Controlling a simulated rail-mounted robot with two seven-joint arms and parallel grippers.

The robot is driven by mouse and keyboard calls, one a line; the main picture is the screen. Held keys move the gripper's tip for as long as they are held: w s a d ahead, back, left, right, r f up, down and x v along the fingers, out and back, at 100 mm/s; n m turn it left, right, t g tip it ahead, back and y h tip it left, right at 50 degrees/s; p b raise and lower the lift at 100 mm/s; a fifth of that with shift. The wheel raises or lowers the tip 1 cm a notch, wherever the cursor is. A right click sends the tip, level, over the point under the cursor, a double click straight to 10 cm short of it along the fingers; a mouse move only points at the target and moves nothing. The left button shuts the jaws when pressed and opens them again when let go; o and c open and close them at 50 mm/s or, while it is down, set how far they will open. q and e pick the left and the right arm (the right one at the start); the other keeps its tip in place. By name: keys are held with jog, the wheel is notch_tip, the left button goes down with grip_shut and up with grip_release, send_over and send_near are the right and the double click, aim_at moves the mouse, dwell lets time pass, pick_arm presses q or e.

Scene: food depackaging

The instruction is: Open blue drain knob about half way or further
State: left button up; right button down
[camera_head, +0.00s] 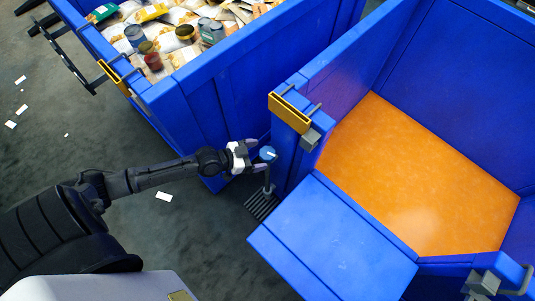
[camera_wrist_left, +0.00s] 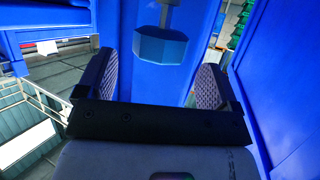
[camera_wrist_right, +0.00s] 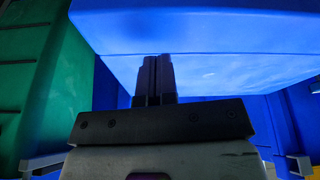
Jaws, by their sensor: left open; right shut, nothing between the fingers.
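The blue drain knob (camera_head: 268,154) is a small blue faceted knob on a short grey stem, beside the blue bin's corner post and above a floor grate (camera_head: 262,204). My left gripper (camera_head: 250,155) is open right next to the knob, on its left side. In the left wrist view the knob (camera_wrist_left: 160,46) shows ahead, between and beyond the two open fingers (camera_wrist_left: 158,90). I cannot tell whether the fingers touch it. My right gripper is out of the head view. In the right wrist view it (camera_wrist_right: 154,78) is shut and empty, facing a blue panel.
A blue bin with an orange floor (camera_head: 420,185) stands at the right, its flap (camera_head: 335,245) folded outward at the front. Another blue bin (camera_head: 240,75) full of packaged food and cans stands behind. A green container (camera_wrist_right: 45,85) is left of my right gripper. Grey floor is open at left.

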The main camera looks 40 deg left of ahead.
aim_at(266, 153)
pick_arm(q)
jog(key=shift+b+x, duration=0.5)
jog(key=shift+x, duration=1.75)
pick_arm(e)
jog(key=shift+f, duration=0.7)
pick_arm(q)
jog(key=shift+c, duration=0.5)
pick_arm(e)
jog(key=shift+d, duration=0.1)
pick_arm(q)
jog(key=c, duration=0.7)
jog(key=shift+r+p, duration=0.2)
jog(key=shift+p, duration=0.2)
jog(key=shift+c, duration=0.4)
pick_arm(e)
jog(key=shift+r, duration=0.35)
pick_arm(q)
jog(key=n+y+p, duration=0.1)
jog(key=p, duration=0.2)
jog(key=shift+r, duration=0.1)
pick_arm(e)
notch_tip(266, 153, up, 4)
jog(key=shift+f, duration=0.25)
pick_arm(q)
jog(key=shift+f+n+t+y+p, duration=0.2)
jog(key=shift+n+t+y+p, duration=0.15)
jog(key=shift+p, duration=0.25)
pick_arm(e)
jog(key=shift+r, duration=0.4)
